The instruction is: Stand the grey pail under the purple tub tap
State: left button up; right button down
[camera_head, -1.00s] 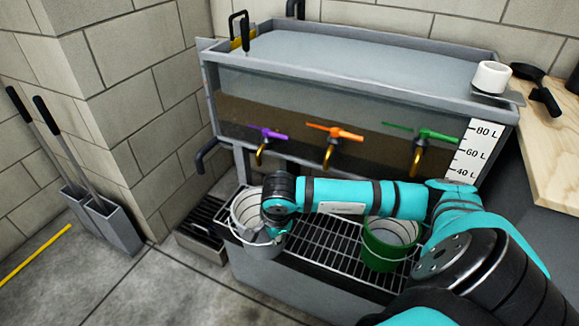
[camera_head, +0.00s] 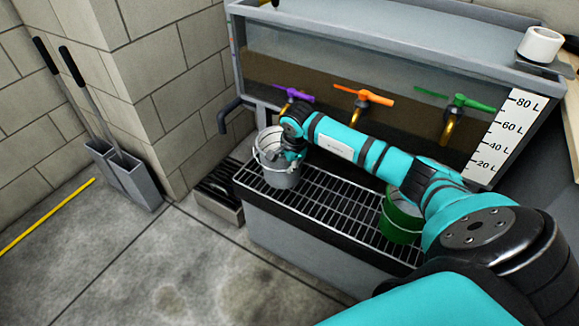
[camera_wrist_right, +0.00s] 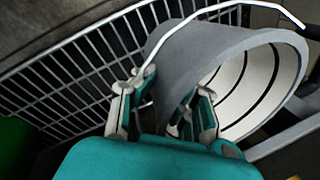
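The grey pail (camera_head: 279,179) is at the left end of the drain rack, roughly upright. It is below the purple tub tap (camera_head: 298,93) and slightly to its left. I cannot tell whether its base touches the rack. My right gripper (camera_head: 288,157) is at the pail's right side. In the right wrist view my right gripper (camera_wrist_right: 163,108) has its fingers on either side of the wall of the grey pail (camera_wrist_right: 187,58), near the rim. The arm partly hides the gripper and the tap's spout. My left gripper is out of view.
A green pail (camera_head: 398,226) stands on the rack (camera_head: 330,215) to the right, partly behind my arm. Orange (camera_head: 365,96) and green (camera_head: 455,101) taps are on the tub (camera_head: 390,62). A white cup (camera_head: 541,44) is at upper right. Long-handled scoops (camera_head: 135,180) lean at left.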

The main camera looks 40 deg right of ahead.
jog(key=shift+f, duration=0.15)
jog(key=c, duration=1.5)
grip_release()
